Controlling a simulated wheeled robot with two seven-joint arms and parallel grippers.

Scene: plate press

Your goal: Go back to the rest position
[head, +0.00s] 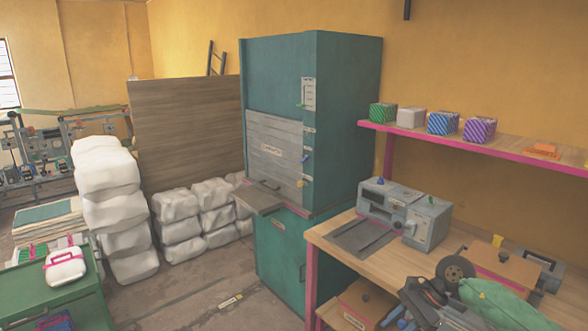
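The tall teal press (343,120) stands upright at the middle against the yellow wall. Its grey front panel (275,135) is down, and a dark tray or shelf (260,197) sticks out in front below it. What is behind the panel is hidden.
A pink-edged shelf (480,145) carries several boxes. White bundles (108,180) and a green cart (80,300) stand left. Some floor is clear between.

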